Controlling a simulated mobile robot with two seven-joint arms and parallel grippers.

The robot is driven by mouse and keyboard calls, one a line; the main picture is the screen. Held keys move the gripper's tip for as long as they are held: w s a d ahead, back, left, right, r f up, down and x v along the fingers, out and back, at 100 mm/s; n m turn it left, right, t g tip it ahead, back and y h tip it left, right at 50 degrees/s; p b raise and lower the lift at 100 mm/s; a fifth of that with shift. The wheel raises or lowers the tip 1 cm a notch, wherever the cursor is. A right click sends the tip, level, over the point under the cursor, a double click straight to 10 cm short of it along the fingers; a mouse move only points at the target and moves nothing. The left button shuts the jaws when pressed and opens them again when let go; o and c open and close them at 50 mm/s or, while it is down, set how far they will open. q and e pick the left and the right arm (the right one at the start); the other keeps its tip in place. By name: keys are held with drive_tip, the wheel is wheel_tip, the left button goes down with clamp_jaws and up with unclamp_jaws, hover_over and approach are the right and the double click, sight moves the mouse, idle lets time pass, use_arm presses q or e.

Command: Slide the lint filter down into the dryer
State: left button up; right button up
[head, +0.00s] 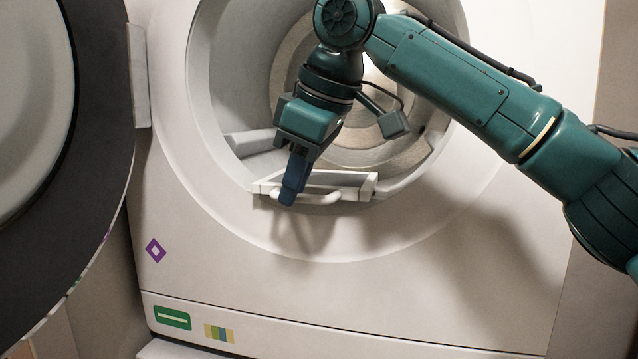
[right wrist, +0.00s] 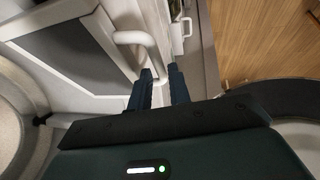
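The lint filter (head: 372,186) is a white frame with a curved front handle at the lower lip of the dryer's round opening (head: 215,150). Part of it stands above the lip; how deep its lower part sits is hidden. In the right wrist view its grey mesh panel (right wrist: 75,50) and white handle (right wrist: 135,38) show at upper left. My right gripper (head: 290,196) points down at the handle's left part. In the wrist view its two dark blue fingers (right wrist: 159,75) are close together on either side of the handle bar. My left gripper is not in view.
The open round door (head: 95,130) hangs at the left of the dryer. My right arm crosses the opening from the right. The front panel (head: 350,285) below the opening is clear. A wooden surface (right wrist: 255,40) shows in the wrist view.

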clamp_jaws()
